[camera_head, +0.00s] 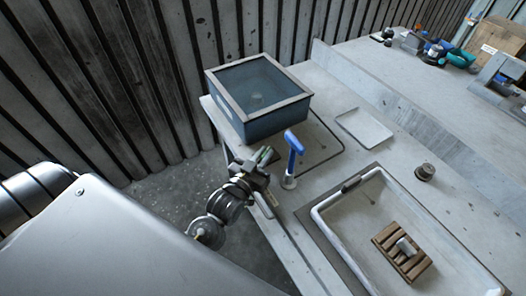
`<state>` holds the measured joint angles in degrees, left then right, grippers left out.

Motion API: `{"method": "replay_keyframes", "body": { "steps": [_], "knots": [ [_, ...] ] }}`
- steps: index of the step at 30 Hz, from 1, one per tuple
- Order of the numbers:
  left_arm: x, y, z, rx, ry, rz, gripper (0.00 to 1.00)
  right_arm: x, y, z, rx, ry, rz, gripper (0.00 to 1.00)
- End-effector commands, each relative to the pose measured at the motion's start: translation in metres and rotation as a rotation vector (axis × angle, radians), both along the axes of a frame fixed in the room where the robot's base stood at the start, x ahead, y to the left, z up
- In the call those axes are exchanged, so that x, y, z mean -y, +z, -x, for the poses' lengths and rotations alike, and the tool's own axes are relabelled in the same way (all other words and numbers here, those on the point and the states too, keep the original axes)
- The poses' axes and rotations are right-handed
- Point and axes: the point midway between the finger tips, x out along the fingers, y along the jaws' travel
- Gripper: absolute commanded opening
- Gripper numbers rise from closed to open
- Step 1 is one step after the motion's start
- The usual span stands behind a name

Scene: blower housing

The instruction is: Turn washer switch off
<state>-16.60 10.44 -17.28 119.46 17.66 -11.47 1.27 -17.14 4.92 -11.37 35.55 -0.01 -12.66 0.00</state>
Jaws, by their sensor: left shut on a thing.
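My left gripper (263,156) is in the middle of the head view, at the near edge of the workbench, just below the near corner of a blue-grey box. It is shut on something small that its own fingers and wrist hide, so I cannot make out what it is. The box (262,120) has a pale frame around a dark, see-through top and may be the washer. I cannot pick out the washer switch clearly. My right gripper is not in view.
A blue T-shaped handle (294,142) stands upright close to the right of my gripper. A white basin (335,238) with a slatted wooden block (387,237) is at lower right. Tools crowd the far right.

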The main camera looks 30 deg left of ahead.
Motion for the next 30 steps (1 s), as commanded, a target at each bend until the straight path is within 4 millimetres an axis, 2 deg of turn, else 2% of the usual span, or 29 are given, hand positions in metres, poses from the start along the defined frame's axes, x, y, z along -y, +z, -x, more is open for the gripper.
{"method": "replay_keyframes", "body": {
  "steps": [10, 19, 20, 24, 30],
  "knots": [
    [0.001, 0.001, 0.0, 0.002, 0.046, 0.001, 0.0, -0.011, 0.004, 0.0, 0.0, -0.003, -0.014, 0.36],
    [0.0, 0.001, 0.0, 0.003, 0.047, 0.001, 0.0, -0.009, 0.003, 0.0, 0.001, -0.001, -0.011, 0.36],
    [0.0, 0.001, 0.0, 0.004, 0.047, 0.001, 0.16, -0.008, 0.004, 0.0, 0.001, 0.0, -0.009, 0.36],
    [0.0, 0.001, 0.0, 0.003, 0.047, 0.0, 0.34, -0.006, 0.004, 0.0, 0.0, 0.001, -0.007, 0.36],
    [0.0, 0.0, 0.0, 0.002, 0.046, 0.0, 0.34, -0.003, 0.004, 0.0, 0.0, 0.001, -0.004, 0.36]
  ]
}}
